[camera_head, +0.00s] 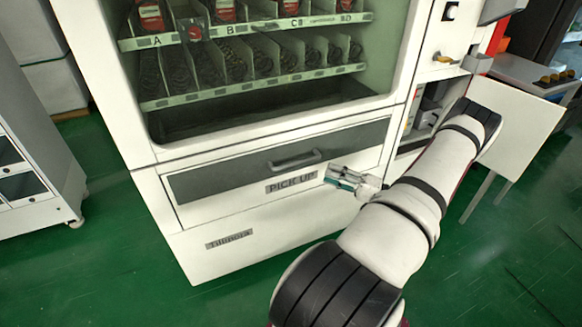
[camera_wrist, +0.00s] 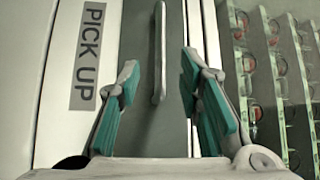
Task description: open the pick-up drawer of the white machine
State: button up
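The white machine (camera_head: 147,155) has a pick-up drawer (camera_head: 240,175) low on its front, with a dark grey panel. The drawer looks shut. Its grey bar handle (camera_head: 294,160) is above the "PICK UP" label (camera_head: 292,185); in the wrist view the handle (camera_wrist: 159,45) and label (camera_wrist: 87,55) appear turned upright. My gripper (camera_head: 333,177) is just right of the handle and a little lower, apart from it in the head view. In the wrist view my gripper (camera_wrist: 160,68) is open, with teal pads apart and the handle showing between and beyond them. Nothing is held.
Above the drawer is the glass display with shelves (camera_head: 255,85) of goods. Right of it, a hinged white panel (camera_head: 515,120) stands open beside a compartment (camera_head: 425,115). A white cabinet (camera_head: 40,165) stands at the left. The green floor (camera_head: 110,225) in front is clear.

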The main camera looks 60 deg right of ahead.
aim_at(296, 164)
jog(key=b+x, duration=0.1)
jog(key=x, duration=1.1)
jog(key=shift+w, duration=0.1)
grip_shut()
